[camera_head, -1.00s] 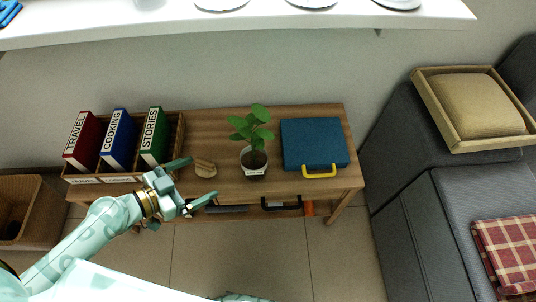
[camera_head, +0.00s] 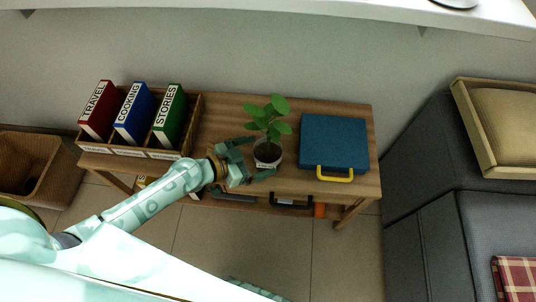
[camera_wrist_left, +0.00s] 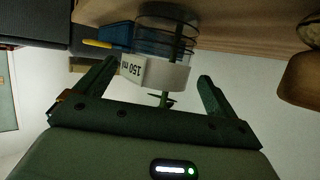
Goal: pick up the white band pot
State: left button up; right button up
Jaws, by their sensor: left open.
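In the left wrist view, which is upside down, the pot's white band (camera_wrist_left: 157,73) with "150 ml" lies between the two open fingers (camera_wrist_left: 155,84). I cannot tell whether they touch it. My right gripper is not in view.
A blue case (camera_head: 334,140) with a yellow handle (camera_head: 334,174) lies right of the pot. A wooden rack (camera_head: 195,128) of red, blue and green binders stands left. Grey seating (camera_head: 425,160) is at the right, a wicker basket (camera_head: 38,165) at the far left.

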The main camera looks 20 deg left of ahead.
aim_at(279, 149)
pick_arm(q)
jog(key=x, duration=0.4)
jog(key=shift+w+d+f, duration=0.1)
jog(key=c, duration=1.3)
jog(key=shift+o, duration=0.2)
